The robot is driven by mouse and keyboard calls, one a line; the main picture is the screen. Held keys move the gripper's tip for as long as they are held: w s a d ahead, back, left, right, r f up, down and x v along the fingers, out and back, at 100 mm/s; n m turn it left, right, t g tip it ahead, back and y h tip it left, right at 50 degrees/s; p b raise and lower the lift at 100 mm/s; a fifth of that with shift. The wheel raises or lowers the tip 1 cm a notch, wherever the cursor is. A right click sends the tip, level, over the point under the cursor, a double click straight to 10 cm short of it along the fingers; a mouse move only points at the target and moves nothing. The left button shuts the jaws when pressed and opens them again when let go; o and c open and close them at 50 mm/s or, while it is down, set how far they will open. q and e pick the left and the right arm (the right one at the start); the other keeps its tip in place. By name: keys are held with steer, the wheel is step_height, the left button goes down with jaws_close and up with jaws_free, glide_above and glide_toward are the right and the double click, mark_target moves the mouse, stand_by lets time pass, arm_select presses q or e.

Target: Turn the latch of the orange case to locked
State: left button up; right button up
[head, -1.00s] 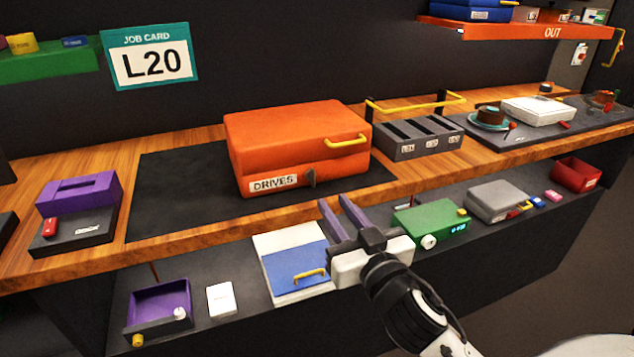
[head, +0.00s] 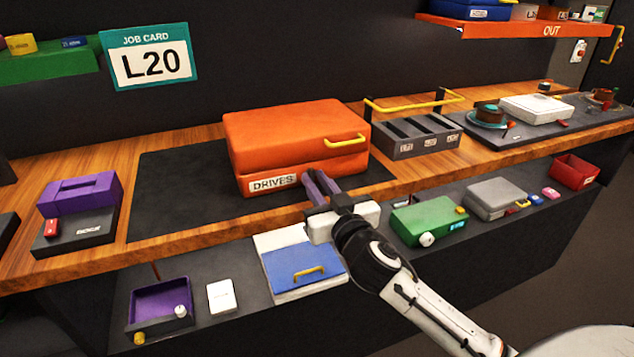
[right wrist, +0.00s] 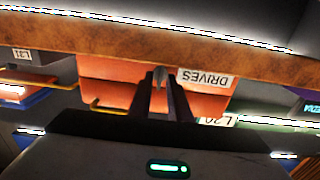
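The orange case (head: 290,135) lies closed on a dark mat on the wooden bench, with a "DRIVES" label on its front. Its small grey latch is on the front beside the label; the fingers of my right gripper (head: 316,177) hide it in the head view. The right wrist view shows the latch (right wrist: 160,76) upside down, between the tips of the two fingers (right wrist: 163,88). The fingers are apart, with orange showing between them. I cannot tell whether they touch the latch. My left gripper is not in view.
A yellow handle (head: 345,141) is on the case front, right of the latch. A grey slotted rack (head: 418,140) with a yellow bar stands to the right. A lower shelf holds a blue-and-white box (head: 305,268) and a green device (head: 428,220). The mat's left part is clear.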

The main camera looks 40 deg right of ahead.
jaws_close()
steer(key=n+p, duration=0.1)
steer(key=n, duration=0.1)
steer(key=shift+n, duration=0.4)
steer(key=n+p, duration=0.1)
steer(key=n, duration=0.2)
steer(key=shift+a+n+p, duration=0.1)
steer(key=shift+n+p, duration=0.2)
steer(key=shift+p, duration=0.05)
steer(key=shift+n+p, duration=0.35)
steer(key=shift+n, duration=0.65)
steer(key=n+p, duration=0.1)
steer(key=n, duration=0.3)
steer(key=shift+a+n, duration=0.1)
steer(key=shift+n, duration=0.2)
steer(key=n+p, duration=0.1)
steer(key=n, duration=0.3)
steer(key=shift+f+n+p, duration=0.2)
steer(key=shift+n+p, duration=0.1)
steer(key=shift+p, duration=0.1)
steer(key=shift+n, duration=0.3)
